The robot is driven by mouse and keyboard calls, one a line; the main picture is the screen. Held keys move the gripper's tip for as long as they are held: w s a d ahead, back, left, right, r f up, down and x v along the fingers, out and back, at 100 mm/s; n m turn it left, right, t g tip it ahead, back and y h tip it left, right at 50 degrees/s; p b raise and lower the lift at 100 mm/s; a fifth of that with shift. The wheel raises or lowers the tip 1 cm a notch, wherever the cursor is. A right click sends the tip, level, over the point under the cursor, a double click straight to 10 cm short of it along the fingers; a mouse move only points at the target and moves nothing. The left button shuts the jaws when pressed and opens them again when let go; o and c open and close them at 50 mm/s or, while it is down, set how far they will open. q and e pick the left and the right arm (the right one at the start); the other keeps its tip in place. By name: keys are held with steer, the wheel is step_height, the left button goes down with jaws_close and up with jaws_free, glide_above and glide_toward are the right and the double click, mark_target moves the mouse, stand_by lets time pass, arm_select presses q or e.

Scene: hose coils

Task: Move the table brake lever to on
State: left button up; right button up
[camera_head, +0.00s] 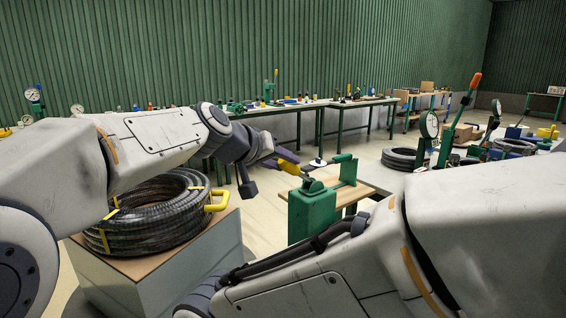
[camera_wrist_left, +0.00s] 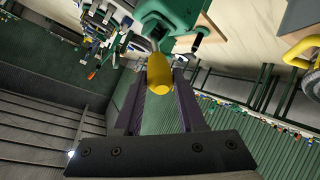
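The lever's yellow grip (camera_head: 289,168) sticks out to the left from a dark arm on a green bench unit (camera_head: 308,216). The yellow grip (camera_wrist_left: 159,76) also shows in the left wrist view, pointing at the camera, with the green housing (camera_wrist_left: 172,18) behind it. My left gripper (camera_head: 270,164) is at the grip in the head view. In the left wrist view its two dark fingers (camera_wrist_left: 160,88) stand apart, one on each side of the grip, with narrow gaps showing. No on or off marking is legible. My right gripper is out of view.
A black hose coil (camera_head: 150,222) with yellow ties and a yellow handle (camera_head: 217,200) lies on a box at the left. A wooden top (camera_head: 340,190) adjoins the green unit. My right arm crosses the foreground. Open floor (camera_head: 262,222) lies between coil and unit.

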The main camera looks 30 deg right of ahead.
arm_select(q)
steer(key=o, duration=0.4)
steer(key=shift+a+f, duration=0.15)
steer(key=shift+f, duration=0.2)
steer(key=shift+c, duration=0.2)
steer(key=shift+r, duration=0.1)
steer(key=shift+r, duration=0.1)
steer(key=b+v, duration=0.1)
steer(key=v, duration=0.9)
steer(key=shift+a, duration=0.1)
